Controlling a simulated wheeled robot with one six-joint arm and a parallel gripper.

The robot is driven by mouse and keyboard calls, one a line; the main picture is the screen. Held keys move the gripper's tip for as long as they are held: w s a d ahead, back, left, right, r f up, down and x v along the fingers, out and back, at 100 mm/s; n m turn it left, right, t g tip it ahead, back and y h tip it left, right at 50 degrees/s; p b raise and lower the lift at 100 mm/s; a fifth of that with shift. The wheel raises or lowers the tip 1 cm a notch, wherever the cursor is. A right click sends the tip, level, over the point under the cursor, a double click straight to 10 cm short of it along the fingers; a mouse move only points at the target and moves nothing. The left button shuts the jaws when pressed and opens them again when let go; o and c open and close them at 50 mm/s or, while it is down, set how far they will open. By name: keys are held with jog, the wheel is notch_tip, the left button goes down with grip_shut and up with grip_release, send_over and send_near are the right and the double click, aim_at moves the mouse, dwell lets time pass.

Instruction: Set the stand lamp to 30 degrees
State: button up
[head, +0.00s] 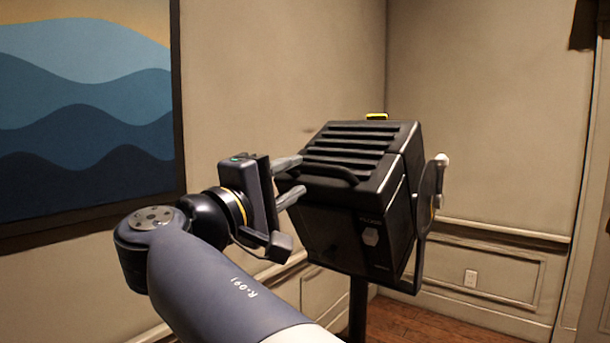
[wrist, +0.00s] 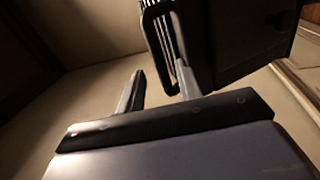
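The stand lamp (head: 345,228) is a black box-shaped head with a slatted top, held tilted in a side yoke on a dark pole (head: 357,310). A dark bar handle (head: 325,171) runs along its near top edge; the handle also shows in the wrist view (wrist: 153,42). A pale-tipped knob (head: 441,160) and a disc are on its right side; no angle marks are readable. My gripper (head: 290,178) is open at the left end of the handle. In the wrist view its fingers (wrist: 158,82) are apart, with the right one close beside the handle; contact is unclear.
A framed wave picture (head: 85,110) hangs on the left wall. The wood floor (head: 425,322) looks clear right of the pole.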

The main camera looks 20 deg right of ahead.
aim_at(309, 169)
jog(key=shift+v, duration=2.55)
jog(key=shift+p+x, duration=0.55)
jog(key=shift+x, duration=4.9)
jog(key=shift+s, duration=0.1)
